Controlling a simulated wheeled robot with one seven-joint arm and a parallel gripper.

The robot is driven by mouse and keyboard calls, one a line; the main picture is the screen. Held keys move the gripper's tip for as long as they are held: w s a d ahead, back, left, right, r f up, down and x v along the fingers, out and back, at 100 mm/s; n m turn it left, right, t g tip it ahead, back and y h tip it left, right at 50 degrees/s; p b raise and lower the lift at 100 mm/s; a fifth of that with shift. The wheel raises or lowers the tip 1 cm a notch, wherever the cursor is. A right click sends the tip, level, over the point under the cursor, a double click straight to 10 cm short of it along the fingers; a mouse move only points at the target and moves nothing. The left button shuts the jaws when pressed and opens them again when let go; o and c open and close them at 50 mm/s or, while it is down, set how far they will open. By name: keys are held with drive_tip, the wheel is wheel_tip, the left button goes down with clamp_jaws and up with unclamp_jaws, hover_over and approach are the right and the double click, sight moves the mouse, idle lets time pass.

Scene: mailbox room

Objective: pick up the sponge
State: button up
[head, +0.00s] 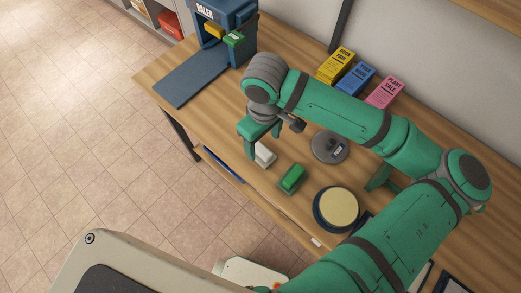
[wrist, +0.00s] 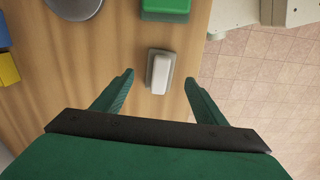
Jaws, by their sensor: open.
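A small white block with a greyish side (head: 265,155) lies on the wooden table near its front edge; it may be the sponge, but I cannot tell for sure. In the wrist view the white block (wrist: 159,72) appears ahead of and between my fingertips, apart from both. My gripper (head: 262,142) is open and empty, pointing down above the table beside the block. Both fingers also show in the wrist view (wrist: 159,80). A green block on a darker green base (head: 291,178) lies close by.
A round grey device (head: 330,147) and a round yellow-topped dish (head: 339,207) stand near the green block. Yellow, blue and pink boxes (head: 354,77) line the wall side.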

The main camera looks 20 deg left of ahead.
sight(261, 149)
drive_tip(key=shift+f, duration=0.55)
drive_tip(key=shift+w+a+f, duration=0.1)
drive_tip(key=shift+a+f, duration=0.1)
drive_tip(key=shift+f, duration=1.05)
drive_tip(key=shift+w+a+f, duration=0.1)
drive_tip(key=shift+a+f, duration=0.1)
drive_tip(key=shift+f, duration=1.05)
drive_tip(key=c, duration=1.2)
drive_tip(key=shift+c, duration=0.2)
drive_tip(key=shift+s+r, duration=0.1)
